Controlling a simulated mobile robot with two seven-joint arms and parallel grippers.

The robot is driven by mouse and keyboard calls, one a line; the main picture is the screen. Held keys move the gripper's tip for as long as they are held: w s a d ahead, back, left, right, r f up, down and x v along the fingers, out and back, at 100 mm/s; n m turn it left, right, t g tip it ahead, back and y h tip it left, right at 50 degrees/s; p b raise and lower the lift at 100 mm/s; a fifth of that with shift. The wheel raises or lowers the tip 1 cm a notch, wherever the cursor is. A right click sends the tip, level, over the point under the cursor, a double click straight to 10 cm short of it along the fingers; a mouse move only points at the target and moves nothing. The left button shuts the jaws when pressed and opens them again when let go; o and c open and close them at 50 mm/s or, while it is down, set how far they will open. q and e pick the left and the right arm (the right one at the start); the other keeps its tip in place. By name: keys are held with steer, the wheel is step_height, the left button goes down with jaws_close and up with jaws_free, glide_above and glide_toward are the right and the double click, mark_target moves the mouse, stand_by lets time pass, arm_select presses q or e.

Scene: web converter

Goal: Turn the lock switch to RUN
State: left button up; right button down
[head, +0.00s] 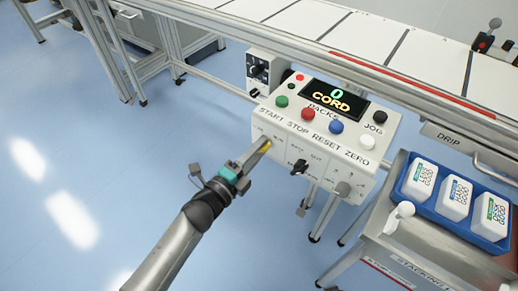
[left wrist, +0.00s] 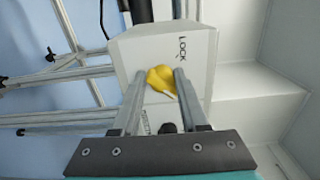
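The lock switch is a yellow knob (left wrist: 162,78) on a pale box face, next to the printed word LOCK in the left wrist view. In the head view a bit of yellow (head: 267,143) shows at my left gripper's tips. My left gripper (head: 262,148) reaches the lower left front of the control panel (head: 318,140). In the left wrist view its two fingers (left wrist: 161,84) stand on either side of the knob and appear to touch it. The RUN marking cannot be read, and the fingers hide part of the knob. My right gripper is not in view.
The panel carries coloured buttons, a display (head: 334,97) and a black knob (head: 299,167). A conveyor (head: 360,45) runs behind. A blue tray (head: 440,218) with white packs stands on a cart at the right. The floor at the left is clear.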

arm_select(q)
steer(key=o, duration=0.4)
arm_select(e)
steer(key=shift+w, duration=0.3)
arm_select(q)
steer(key=shift+r, duration=0.1)
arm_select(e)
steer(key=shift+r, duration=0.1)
arm_select(q)
steer(key=p+v, duration=0.2)
steer(key=v, duration=1.3)
steer(key=shift+s+a+p, duration=0.1)
steer(key=shift+p, duration=0.25)
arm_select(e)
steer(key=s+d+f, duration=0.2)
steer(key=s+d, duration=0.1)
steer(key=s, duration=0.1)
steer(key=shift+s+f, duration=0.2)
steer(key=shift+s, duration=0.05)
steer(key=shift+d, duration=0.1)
